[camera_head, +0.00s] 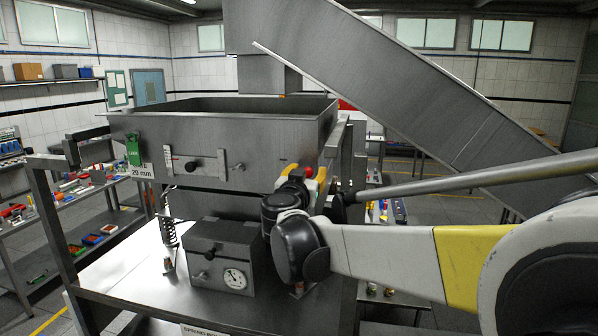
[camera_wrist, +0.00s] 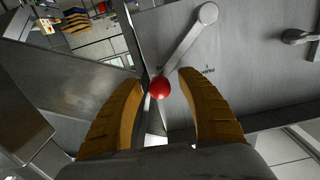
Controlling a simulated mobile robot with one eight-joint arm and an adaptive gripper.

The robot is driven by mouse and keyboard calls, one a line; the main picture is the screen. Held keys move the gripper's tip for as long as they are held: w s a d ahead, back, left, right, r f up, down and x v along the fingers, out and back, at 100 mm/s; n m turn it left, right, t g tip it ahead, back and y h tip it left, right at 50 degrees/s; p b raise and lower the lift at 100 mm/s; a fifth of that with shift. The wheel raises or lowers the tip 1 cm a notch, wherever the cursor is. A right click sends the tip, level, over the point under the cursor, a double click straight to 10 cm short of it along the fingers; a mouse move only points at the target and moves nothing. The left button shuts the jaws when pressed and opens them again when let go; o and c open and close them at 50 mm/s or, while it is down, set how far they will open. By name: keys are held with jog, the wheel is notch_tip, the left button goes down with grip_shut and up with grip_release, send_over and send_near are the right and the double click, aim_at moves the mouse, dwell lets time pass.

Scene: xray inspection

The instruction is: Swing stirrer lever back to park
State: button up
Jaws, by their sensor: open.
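The stirrer lever (camera_wrist: 186,42) is a flat grey bar on a metal panel in the wrist view. Its round pivot is at the upper right, and its red ball knob (camera_wrist: 160,88) is at the lower left end. The knob also shows in the head view (camera_head: 308,171), by the right end of the steel hopper. My gripper (camera_wrist: 161,82) is open, with one orange finger on each side of the knob. I see gaps between knob and fingers. In the head view my gripper (camera_head: 306,178) is partly hidden by my wrist.
The grey hopper (camera_head: 230,128) stands on a metal frame, with a slide handle and a green tag in front. A box with a dial gauge (camera_head: 235,279) sits below. A sloping metal chute (camera_head: 430,95) passes above my arm. Another handle (camera_wrist: 296,36) is right of the lever.

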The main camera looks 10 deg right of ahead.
grip_shut()
jog(key=a+r+n+b, duration=0.1)
jog(key=n, duration=0.1)
jog(key=w+a+r+n, duration=0.1)
jog(key=a+n, duration=0.1)
jog(key=shift+a+r+n+b, duration=0.15)
jog(key=shift+r+n+b, duration=0.05)
jog(key=shift+n+b, duration=0.15)
jog(key=shift+w+a+r+n+b, duration=0.25)
jog(key=shift+a+n, duration=0.4)
jog(key=shift+n, duration=0.2)
jog(key=shift+w+a+r+n+b, duration=0.1)
jog(key=shift+w+a+n+b, duration=0.2)
jog(key=shift+a+n, duration=0.5)
jog(key=shift+w+a+r+n+b, duration=0.25)
jog(key=shift+a+n, duration=0.3)
jog(key=shift+n, duration=0.35)
grip_release()
